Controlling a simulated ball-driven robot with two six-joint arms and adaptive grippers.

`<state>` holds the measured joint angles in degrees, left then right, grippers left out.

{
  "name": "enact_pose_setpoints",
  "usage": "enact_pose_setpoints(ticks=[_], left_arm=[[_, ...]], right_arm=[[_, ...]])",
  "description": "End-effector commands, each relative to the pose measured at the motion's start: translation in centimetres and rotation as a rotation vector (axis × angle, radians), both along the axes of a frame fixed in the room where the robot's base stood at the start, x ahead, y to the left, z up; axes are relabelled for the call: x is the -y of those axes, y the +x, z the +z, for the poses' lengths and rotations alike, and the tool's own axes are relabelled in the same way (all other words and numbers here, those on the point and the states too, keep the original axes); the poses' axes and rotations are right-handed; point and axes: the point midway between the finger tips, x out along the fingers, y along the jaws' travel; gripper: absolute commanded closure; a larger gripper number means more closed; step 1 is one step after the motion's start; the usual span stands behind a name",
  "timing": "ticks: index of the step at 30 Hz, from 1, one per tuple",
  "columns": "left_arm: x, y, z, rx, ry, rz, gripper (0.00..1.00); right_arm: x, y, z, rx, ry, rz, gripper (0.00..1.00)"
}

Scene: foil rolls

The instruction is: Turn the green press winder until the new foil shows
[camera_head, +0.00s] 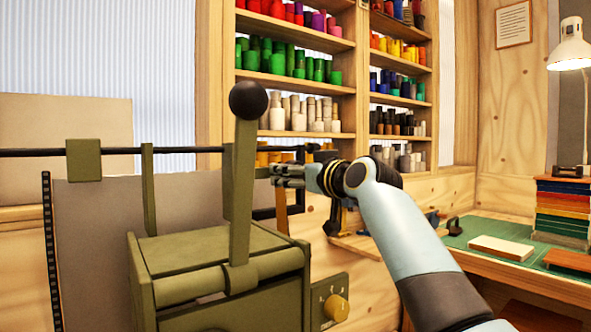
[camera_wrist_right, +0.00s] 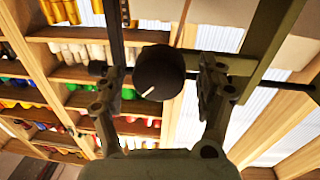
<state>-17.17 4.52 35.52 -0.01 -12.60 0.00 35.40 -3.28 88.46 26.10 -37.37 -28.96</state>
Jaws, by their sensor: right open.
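The green press (camera_head: 215,255) stands at the left front, with an upright lever topped by a black ball (camera_head: 248,100). My right gripper (camera_head: 280,174) is just right of the lever, pointing left at the press. In the right wrist view a dark round winder knob (camera_wrist_right: 159,72) with a white mark lies between the open fingers of my right gripper (camera_wrist_right: 160,88). The fingers stand on either side of it; I cannot tell whether they touch it. In the head view the lever and gripper hide the knob. A narrow orange-brown strip (camera_head: 282,212) hangs below the gripper. My left gripper is out of view.
A dark horizontal bar (camera_head: 110,152) runs behind the lever. A yellow dial (camera_head: 337,307) sits low on the press's right side. Shelves of coloured foil rolls (camera_head: 290,60) stand behind. At right is a bench with a green mat (camera_head: 487,235), stacked books (camera_head: 563,210) and a lamp (camera_head: 569,45).

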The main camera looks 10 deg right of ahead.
Motion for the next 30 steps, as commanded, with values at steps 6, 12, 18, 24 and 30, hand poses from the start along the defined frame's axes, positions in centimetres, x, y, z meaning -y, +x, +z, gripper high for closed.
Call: enact_pose_setpoints(ticks=[6,12,18,24,30], left_arm=[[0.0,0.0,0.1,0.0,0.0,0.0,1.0],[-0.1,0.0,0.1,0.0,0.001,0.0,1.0],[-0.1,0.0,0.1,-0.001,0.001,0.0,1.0],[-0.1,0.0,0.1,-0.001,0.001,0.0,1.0],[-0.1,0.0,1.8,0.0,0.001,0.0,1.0]], right_arm=[[-0.2,0.7,0.0,-0.001,0.0,0.0,0.26],[-0.2,0.6,-0.1,-0.001,0.0,0.0,0.31],[-0.2,0.6,-0.1,-0.001,0.0,0.0,0.58],[-0.2,0.6,-0.1,-0.001,0.0,0.0,0.83],[-0.2,0.6,0.4,-0.049,0.112,0.0,0.83]])
